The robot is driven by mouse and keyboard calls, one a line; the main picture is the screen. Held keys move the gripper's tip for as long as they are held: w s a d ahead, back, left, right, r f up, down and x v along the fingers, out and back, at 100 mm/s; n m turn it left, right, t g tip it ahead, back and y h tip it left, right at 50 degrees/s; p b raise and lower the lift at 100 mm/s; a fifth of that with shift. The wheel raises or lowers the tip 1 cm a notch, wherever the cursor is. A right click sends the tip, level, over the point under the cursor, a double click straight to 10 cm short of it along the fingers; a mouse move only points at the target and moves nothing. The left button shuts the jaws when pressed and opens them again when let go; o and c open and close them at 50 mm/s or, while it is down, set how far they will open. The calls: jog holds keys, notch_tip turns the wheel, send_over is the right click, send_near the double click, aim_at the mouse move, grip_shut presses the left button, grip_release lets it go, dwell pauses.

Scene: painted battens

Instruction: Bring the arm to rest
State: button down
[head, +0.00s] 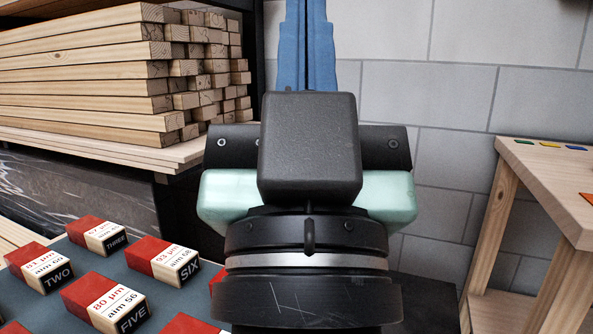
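My gripper (310,147) fills the middle of the head view, seen from behind. Its dark body and wide black bar point away from the camera, with pale green parts showing on both sides. A blue, stepped shape rises beyond it to the top edge; I cannot tell for sure whether this is its fingers. The fingertips do not show, so its opening and anything between them cannot be seen. The wrist below is black with a silver ring.
Wooden blocks with red ends, marked THREE (109,242), TWO (55,275), SIX (185,268) and FIVE (127,317), lie on a grey surface (62,317) at lower left. Stacked battens (85,75) fill a shelf behind. A wooden table (555,185) stands right, before a block wall (440,110).

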notch_tip(320, 180, up, 39)
jog(key=p, duration=3.7)
jog(key=shift+s+a, duration=0.35)
jog(key=shift+s, duration=0.1)
jog(key=shift+d, duration=0.15)
